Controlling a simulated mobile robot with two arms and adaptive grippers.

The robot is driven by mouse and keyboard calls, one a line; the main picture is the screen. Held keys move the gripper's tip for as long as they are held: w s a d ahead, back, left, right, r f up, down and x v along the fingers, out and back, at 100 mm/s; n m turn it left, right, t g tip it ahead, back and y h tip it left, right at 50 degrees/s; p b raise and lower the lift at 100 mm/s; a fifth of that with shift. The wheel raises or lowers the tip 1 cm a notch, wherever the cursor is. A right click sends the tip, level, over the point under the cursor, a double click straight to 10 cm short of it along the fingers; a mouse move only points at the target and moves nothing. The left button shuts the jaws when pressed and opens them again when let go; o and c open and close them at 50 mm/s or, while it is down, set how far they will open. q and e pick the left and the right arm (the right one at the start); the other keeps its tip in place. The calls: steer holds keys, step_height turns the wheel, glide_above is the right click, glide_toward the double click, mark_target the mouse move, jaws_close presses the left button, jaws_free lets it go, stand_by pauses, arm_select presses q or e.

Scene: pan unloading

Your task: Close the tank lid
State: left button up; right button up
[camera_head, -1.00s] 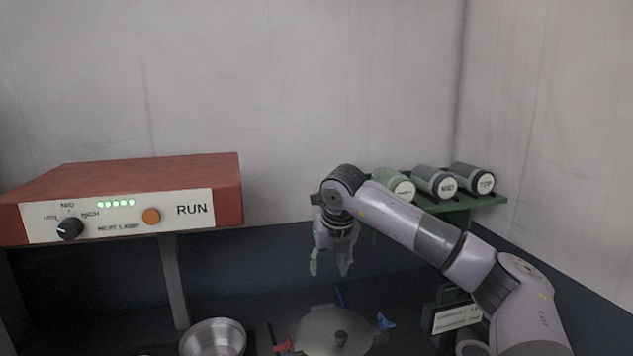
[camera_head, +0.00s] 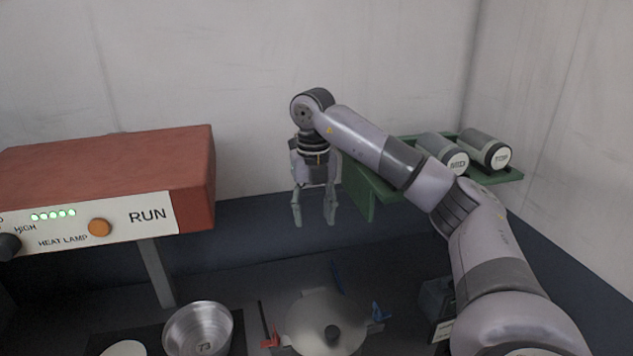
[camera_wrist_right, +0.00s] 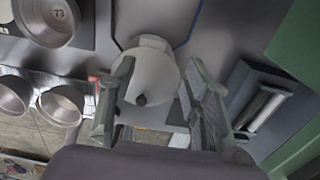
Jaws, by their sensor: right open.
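The round grey tank lid (camera_head: 310,318) with a dark knob lies low in the middle of the head view. In the right wrist view the lid (camera_wrist_right: 152,72) shows pale, with its knob toward the bottom; I cannot tell whether it is fully shut. My right gripper (camera_head: 314,221) is open and empty, pointing down above and behind the lid in the head picture, apart from it. In the right wrist view its two fingers appear on either side of the lid. My left gripper is not in view.
A red heat lamp box (camera_head: 110,170) stands at left on a post. A metal pan (camera_head: 198,328) marked 73 sits left of the lid. Red (camera_head: 269,337) and blue (camera_head: 378,313) pieces flank the lid. Labelled canisters (camera_head: 487,150) lie on a green shelf at right.

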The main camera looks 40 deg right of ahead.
arm_select(q)
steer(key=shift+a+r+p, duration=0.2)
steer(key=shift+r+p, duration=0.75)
steer(key=shift+p, duration=0.2)
arm_select(e)
step_height(320, 180, up, 7)
steer(key=shift+a, duration=0.45)
steer(key=shift+a, duration=0.1)
